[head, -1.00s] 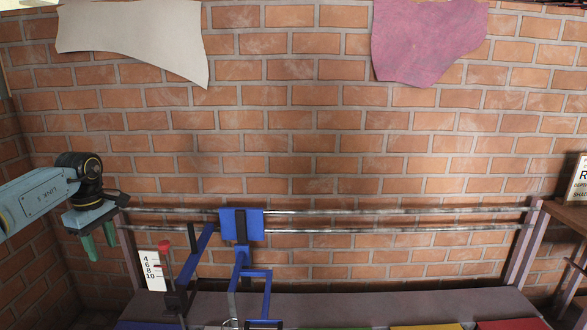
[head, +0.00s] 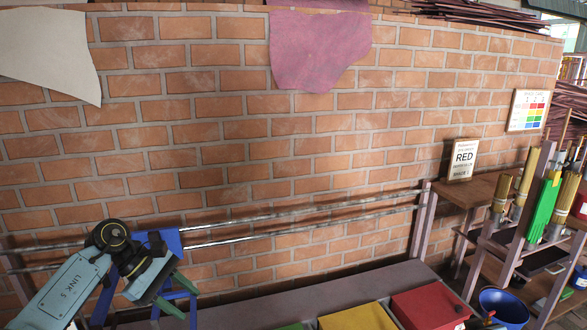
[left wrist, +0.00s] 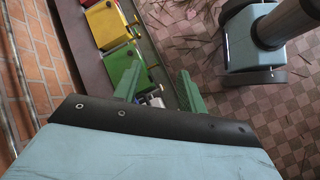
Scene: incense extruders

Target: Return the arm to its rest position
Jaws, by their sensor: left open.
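My left arm comes in from the lower left of the head view. Its gripper (head: 178,296) has green fingers that are apart, with nothing seen between them. It hangs in front of the blue extruder frame (head: 172,243) and partly hides it; from this view I cannot tell whether they touch. In the left wrist view the green fingers (left wrist: 158,88) are spread, above the bench edge and the tiled floor. My right gripper is not in view.
Red (head: 430,309) and yellow (head: 357,317) boxes stand on the bench at lower right. Metal rails (head: 300,226) run along the brick wall. A wooden shelf (head: 480,190) with a RED sign (head: 463,160) and a blue bucket (head: 503,308) are at right.

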